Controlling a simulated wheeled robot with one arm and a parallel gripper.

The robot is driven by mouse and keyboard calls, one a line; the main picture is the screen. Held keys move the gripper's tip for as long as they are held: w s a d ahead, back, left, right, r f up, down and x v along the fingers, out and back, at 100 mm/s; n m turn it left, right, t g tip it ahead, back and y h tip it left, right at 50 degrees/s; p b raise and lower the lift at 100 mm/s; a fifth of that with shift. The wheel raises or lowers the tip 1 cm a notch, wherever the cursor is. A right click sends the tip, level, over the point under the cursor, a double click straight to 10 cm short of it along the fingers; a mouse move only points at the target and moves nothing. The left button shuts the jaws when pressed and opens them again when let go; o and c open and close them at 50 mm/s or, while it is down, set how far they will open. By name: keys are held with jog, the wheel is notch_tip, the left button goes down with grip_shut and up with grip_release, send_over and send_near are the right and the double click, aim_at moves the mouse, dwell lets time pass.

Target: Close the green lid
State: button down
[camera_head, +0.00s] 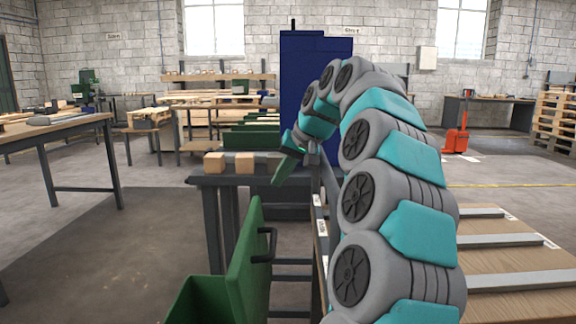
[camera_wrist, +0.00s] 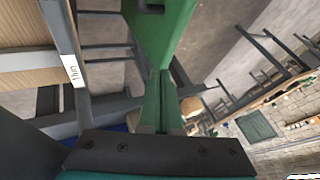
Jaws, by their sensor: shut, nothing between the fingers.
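The green lid (camera_head: 248,264) stands raised, nearly upright, at the right side of the green box (camera_head: 196,302) at the bottom of the head view. A black handle (camera_head: 271,245) sits on the lid's right face. My gripper (camera_head: 279,179) is shut and empty, above and beyond the lid, apart from it. In the wrist view my gripper (camera_wrist: 163,76) has its green fingers together, and the green lid (camera_wrist: 165,28) with its black handle (camera_wrist: 150,6) shows at the top. The box's inside is mostly hidden.
A dark bench (camera_head: 240,178) with two wooden blocks (camera_head: 214,163) stands behind the lid. A blue cabinet (camera_head: 300,90) rises beyond. A wooden-topped conveyor (camera_head: 510,262) lies right of my arm. The floor left of the box is clear.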

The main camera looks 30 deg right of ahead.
aim_at(259, 208)
jog(key=x, duration=0.8)
